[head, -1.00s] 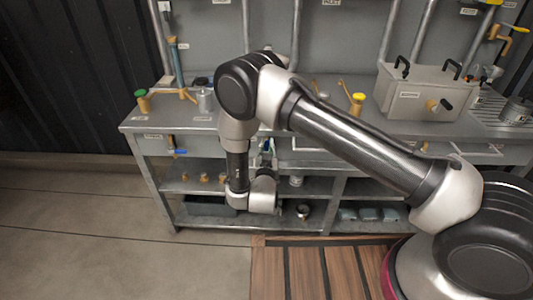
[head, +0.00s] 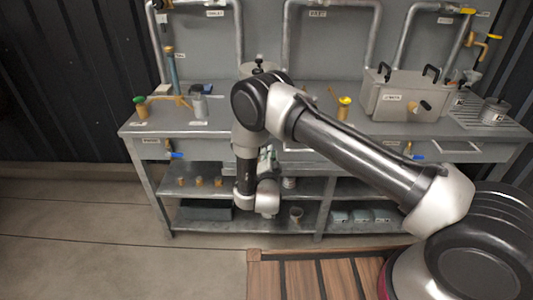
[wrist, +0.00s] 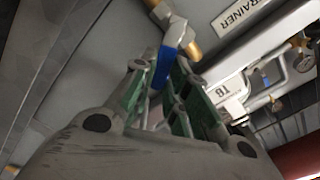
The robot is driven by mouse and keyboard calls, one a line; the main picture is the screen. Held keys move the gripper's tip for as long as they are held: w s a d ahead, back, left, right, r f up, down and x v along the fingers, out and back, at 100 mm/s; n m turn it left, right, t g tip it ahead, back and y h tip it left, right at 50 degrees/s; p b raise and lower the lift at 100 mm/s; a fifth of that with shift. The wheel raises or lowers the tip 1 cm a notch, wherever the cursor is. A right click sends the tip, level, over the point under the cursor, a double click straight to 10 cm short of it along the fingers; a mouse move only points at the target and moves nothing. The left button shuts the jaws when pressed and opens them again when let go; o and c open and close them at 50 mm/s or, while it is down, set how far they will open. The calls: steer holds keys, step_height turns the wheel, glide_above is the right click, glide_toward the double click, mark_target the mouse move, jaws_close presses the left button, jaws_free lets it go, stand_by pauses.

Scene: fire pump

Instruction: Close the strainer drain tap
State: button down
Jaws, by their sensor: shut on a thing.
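The strainer drain tap shows in the wrist view as a blue lever (wrist: 164,66) on a metal and brass fitting (wrist: 172,22), beside a white label (wrist: 240,14) reading "…TRAINER". My gripper (wrist: 161,78) has its green-padded fingers on either side of the blue lever and is shut on it. The lever's lower end is partly hidden between the fingers. In the head view, my gripper shows only as a small green patch (head: 268,158) below the bench top, mostly behind my arm. The tap it holds cannot be made out there.
The bench (head: 220,128) has a lower shelf with small brass parts (head: 198,181). Other blue-handled taps hang under its front at left (head: 175,155) and right (head: 414,156). A grey tank (head: 403,97) stands on top. A wooden slatted platform (head: 310,275) lies in front.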

steer(key=shift+d+f+m, duration=0.15)
steer(key=shift+f+m, duration=0.3)
steer(key=shift+m, duration=0.55)
steer(key=shift+d+f+m, duration=0.1)
steer(key=shift+f+m, duration=0.35)
steer(key=shift+m, duration=0.55)
steer(key=shift+d+f+m, duration=0.15)
steer(key=shift+f+m, duration=0.3)
steer(key=shift+m, duration=0.55)
steer(key=c, duration=1.4)
jaws_free()
steer(key=shift+s, duration=0.15)
steer(key=s, duration=1.1)
steer(key=shift+s+a, duration=0.2)
steer(key=shift+s, duration=0.2)
